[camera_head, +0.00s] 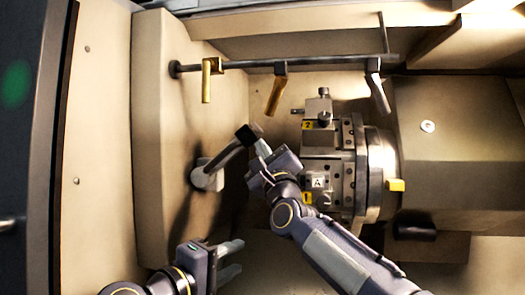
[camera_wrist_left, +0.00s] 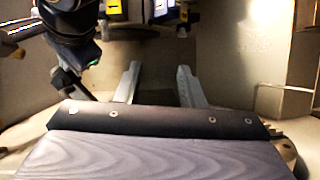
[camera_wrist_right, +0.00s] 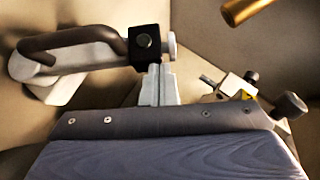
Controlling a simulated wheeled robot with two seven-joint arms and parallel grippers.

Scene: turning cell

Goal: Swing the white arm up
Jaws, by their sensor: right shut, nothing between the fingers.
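The white arm (camera_head: 207,178) is on the cream wall left of the chuck, with a bent dark tube and a black block (camera_head: 246,135) at its upper right end. In the right wrist view the white arm (camera_wrist_right: 75,62) lies across the upper left, and its black block (camera_wrist_right: 145,43) is just beyond my fingertips. My right gripper (camera_head: 259,146) is shut and empty, its tips close below the block; I cannot tell if they touch. It also shows in the right wrist view (camera_wrist_right: 159,75). My left gripper (camera_head: 238,257) is open and empty, low in the picture, also in the left wrist view (camera_wrist_left: 157,75).
A dark rail (camera_head: 300,63) along the top carries a yellow lever (camera_head: 207,80), a brass lever (camera_head: 277,92) and a pale lever (camera_head: 376,90). The chuck (camera_head: 375,170) with numbered blocks stands right of my right gripper. Free room lies between my left gripper and the left wall.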

